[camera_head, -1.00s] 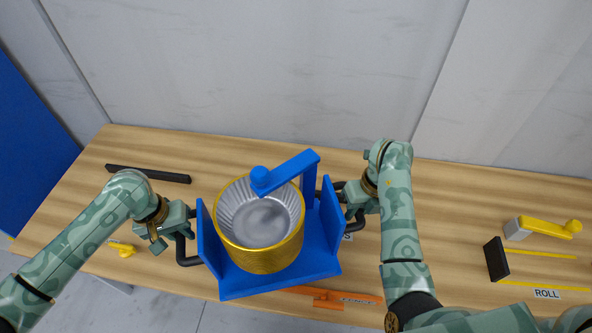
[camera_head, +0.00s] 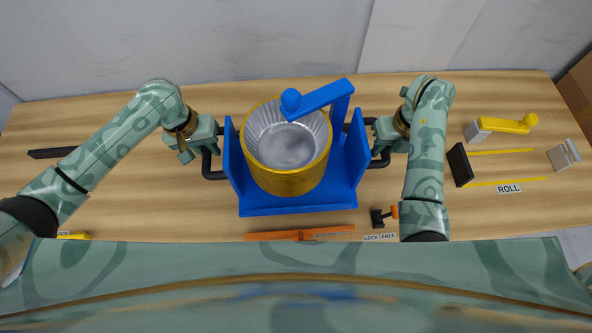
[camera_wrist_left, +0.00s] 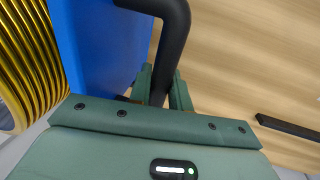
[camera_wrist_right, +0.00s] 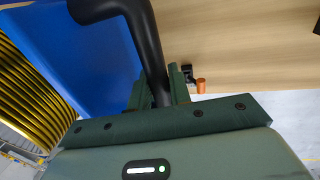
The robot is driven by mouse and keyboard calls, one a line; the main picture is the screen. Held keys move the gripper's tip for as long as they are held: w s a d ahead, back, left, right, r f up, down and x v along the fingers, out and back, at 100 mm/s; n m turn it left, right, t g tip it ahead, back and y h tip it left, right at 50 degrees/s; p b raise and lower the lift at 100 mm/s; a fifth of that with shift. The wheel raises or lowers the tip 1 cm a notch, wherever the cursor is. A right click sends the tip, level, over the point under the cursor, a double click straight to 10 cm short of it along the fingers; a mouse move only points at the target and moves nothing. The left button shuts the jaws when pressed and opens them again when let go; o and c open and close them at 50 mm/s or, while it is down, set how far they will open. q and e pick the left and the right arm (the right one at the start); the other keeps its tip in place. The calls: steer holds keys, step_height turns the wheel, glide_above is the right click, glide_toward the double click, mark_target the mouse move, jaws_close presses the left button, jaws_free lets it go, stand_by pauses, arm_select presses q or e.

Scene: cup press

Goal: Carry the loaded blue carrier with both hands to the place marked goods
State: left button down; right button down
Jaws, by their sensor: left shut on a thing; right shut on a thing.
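The blue carrier (camera_head: 300,207) is held upright over the middle of the wooden table. It bears a gold-sided stack of cups (camera_head: 290,184) with a silver fluted inside. A blue bar with a knob (camera_head: 322,96) reaches over the stack. My left gripper (camera_head: 211,143) is shut on the carrier's left black handle (camera_head: 208,167), which also shows between its fingers in the left wrist view (camera_wrist_left: 172,35). My right gripper (camera_head: 378,138) is shut on the right black handle (camera_wrist_right: 145,40). I see no mark reading goods. Whether the carrier's underside touches the table is hidden.
An orange strip (camera_head: 320,232) and a small black-and-orange lever (camera_head: 380,217) by a lock/free label lie in front. A black block (camera_head: 459,165), a yellow-handled tool (camera_head: 505,125) and a ROLL label (camera_head: 509,189) are at right. A black bar (camera_head: 50,153) lies at left.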

arm_select(q)
steer(key=shift+a+f, duration=0.2)
arm_select(e)
steer(key=shift+d+f, duration=0.1)
steer(key=shift+f, duration=0.1)
